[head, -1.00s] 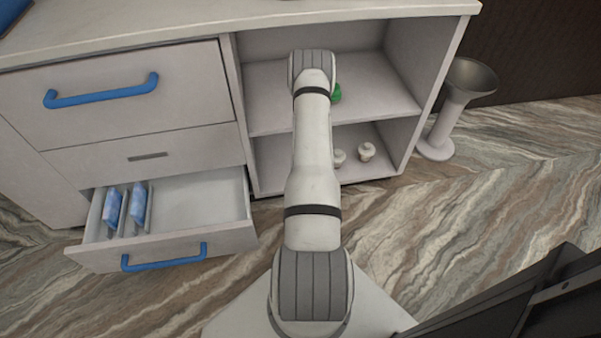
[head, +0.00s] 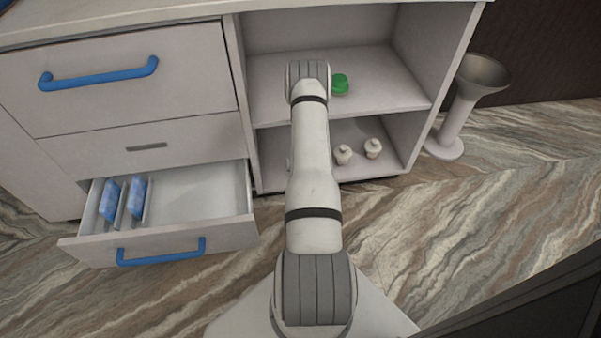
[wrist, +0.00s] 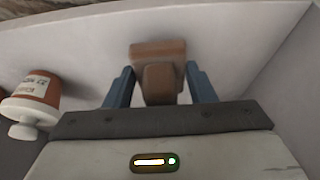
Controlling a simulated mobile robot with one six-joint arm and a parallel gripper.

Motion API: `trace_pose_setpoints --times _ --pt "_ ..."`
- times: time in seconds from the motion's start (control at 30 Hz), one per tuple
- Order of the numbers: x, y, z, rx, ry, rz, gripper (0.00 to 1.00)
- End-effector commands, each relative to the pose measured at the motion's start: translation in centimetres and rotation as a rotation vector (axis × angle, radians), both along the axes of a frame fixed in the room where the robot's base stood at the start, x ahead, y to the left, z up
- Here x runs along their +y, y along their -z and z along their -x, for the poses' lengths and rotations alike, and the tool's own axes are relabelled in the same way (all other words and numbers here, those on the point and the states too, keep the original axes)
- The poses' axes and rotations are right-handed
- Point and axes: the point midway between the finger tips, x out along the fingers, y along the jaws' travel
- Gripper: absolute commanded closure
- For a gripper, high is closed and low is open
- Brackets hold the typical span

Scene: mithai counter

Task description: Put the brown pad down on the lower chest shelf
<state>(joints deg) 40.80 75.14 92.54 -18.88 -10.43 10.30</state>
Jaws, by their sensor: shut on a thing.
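The brown pad (wrist: 165,51) is between the two blue fingers of my gripper (wrist: 159,70) in the wrist view, and the gripper is shut on it. Pale shelf surface lies right behind the pad; I cannot tell whether the pad touches it. In the head view my arm hides the gripper and the pad. The lower chest shelf (head: 352,179) is the bottom compartment of the white chest, right of the drawers, and my arm reaches down in front of its left part.
Two small white-topped jars (head: 343,155) (head: 373,148) stand on the lower shelf; one brown, labelled jar (wrist: 36,93) shows close at left in the wrist view. A green item (head: 340,84) is on the upper shelf (head: 385,92). An open drawer (head: 200,200) with blue packets juts out at left.

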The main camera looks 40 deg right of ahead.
Motion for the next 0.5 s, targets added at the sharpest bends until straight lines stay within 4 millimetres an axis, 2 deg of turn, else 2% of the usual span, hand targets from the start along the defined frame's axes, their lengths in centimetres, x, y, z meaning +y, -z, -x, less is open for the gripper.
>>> trace_pose_setpoints --times 0.03,0.07,0.5 --pt "0.02 1.58 0.03 0.001 0.000 -0.001 0.75" --pt "0.01 2.01 0.01 0.000 0.000 0.000 0.75" --pt "-0.21 2.34 -0.31 0.000 0.000 0.001 0.75"
